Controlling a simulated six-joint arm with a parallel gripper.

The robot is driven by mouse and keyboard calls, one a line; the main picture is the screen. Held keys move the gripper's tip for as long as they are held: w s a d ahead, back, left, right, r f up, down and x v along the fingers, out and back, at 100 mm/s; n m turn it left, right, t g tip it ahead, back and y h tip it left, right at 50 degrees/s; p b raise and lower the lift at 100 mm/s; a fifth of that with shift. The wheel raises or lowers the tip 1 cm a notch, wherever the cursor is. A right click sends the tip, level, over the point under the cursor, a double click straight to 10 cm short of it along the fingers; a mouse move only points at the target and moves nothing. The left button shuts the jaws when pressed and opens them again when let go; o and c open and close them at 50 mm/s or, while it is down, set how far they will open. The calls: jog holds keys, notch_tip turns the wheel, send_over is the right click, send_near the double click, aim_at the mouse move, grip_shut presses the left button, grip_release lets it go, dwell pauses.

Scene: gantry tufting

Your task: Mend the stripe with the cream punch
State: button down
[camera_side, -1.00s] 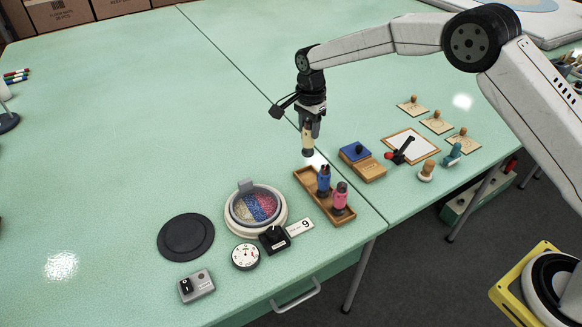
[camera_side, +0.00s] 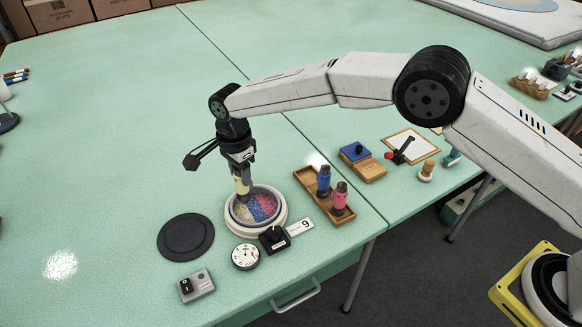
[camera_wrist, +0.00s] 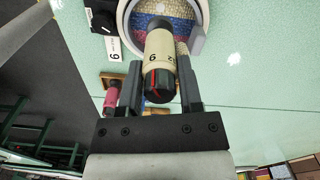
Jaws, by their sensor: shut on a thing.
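My gripper (camera_side: 240,172) is shut on the cream punch (camera_side: 242,186), which hangs tip down over the left part of the round hoop (camera_side: 281,217). In the wrist view the cream punch (camera_wrist: 160,55) shows its dark end with a red mark, between the fingers of my gripper (camera_wrist: 159,85). The hoop holds a tufted cloth (camera_side: 262,206) with cream, blue and pink-red stripes. The cloth also shows at the top of the wrist view (camera_wrist: 183,14). The punch hides part of the cream stripe, and I cannot tell whether its tip touches the cloth.
A wooden tray (camera_side: 309,187) at right holds a blue punch (camera_side: 323,180) and a pink punch (camera_side: 340,197). A black knob (camera_side: 273,238), a dial (camera_side: 245,256) and a switch box (camera_side: 196,286) stand in front. A black disc (camera_side: 185,237) lies left.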

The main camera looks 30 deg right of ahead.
aim_at(244, 194)
jog(key=shift+f, duration=0.2)
jog(key=shift+f, duration=2.75)
jog(key=shift+f, duration=0.65)
jog(key=shift+r, duration=0.1)
jog(key=shift+r, duration=3.5)
